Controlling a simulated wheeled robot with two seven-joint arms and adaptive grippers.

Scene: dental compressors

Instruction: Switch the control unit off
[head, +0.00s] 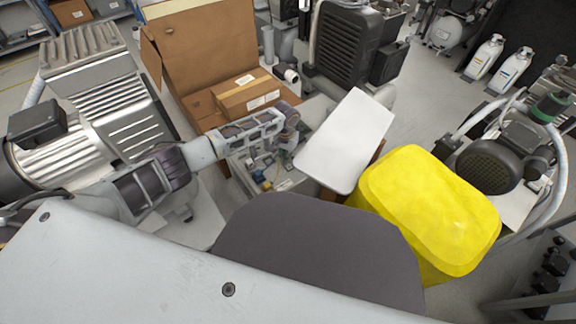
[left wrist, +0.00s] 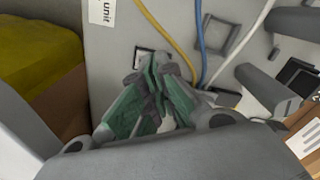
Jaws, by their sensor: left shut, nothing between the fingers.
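The control unit (left wrist: 112,62) shows in the left wrist view as a grey panel with a label ending in "unit" and yellow, blue and white cables. In the head view the control unit (head: 240,160) is a grey box, partly covered by my left arm. My left gripper (head: 287,148) is over it, small in that view. In the left wrist view my left gripper (left wrist: 163,62) is shut and empty, its green-padded fingers together in front of the panel. A small dark switch-like part with a pale frame (left wrist: 143,56) shows just behind the fingertips, partly hidden. Contact and switch position cannot be told. My right gripper is out of view.
A large compressor (head: 95,120) is at the left, another (head: 490,165) at the right. Open floor (head: 420,110) shows behind the bin.

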